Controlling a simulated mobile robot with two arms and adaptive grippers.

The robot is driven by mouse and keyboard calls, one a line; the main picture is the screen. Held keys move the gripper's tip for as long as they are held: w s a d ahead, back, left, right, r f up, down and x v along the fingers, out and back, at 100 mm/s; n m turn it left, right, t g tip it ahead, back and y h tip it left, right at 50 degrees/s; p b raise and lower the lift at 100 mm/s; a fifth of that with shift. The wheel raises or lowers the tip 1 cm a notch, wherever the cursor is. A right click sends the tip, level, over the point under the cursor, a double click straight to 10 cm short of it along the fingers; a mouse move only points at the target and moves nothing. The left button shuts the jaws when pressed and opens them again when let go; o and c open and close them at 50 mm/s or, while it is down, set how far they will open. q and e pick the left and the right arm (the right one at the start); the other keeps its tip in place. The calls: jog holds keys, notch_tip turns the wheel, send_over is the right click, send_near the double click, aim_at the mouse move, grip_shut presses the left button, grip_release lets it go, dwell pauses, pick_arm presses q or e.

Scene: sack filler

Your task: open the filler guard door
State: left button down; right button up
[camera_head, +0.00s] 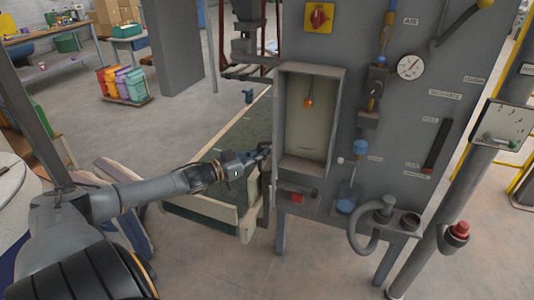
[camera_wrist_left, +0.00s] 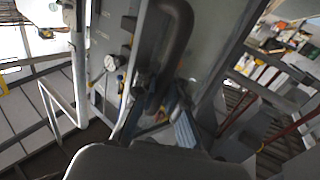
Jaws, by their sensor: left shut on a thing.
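The filler is a tall grey cabinet (camera_head: 400,125) with a recessed, pale-backed opening (camera_head: 312,130) showing uncovered in the head view. A narrow grey panel, apparently the guard door (camera_head: 267,195), stands nearly edge-on at the opening's left side, swung out from it. My left gripper (camera_head: 263,154) reaches in from the left to this panel. In the left wrist view its fingers (camera_wrist_left: 165,102) are shut on a dark curved door handle (camera_wrist_left: 178,35), in front of a grey panel face. The fingers hide the handle's lower end. My right gripper is not in view.
A gauge (camera_head: 410,67), a red-and-yellow switch (camera_head: 319,17) and a blue-capped fitting (camera_head: 360,147) are on the cabinet front. A green conveyor (camera_head: 228,150) lies behind my left forearm. Open floor lies in front.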

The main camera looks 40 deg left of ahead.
pick_arm(q)
jog(key=shift+s+d+f, duration=0.15)
jog(key=shift+f, duration=0.3)
jog(key=c, duration=1.4)
grip_release()
jog(key=shift+s+r, duration=0.1)
jog(key=shift+r, duration=0.3)
jog(key=shift+v, duration=6.1)
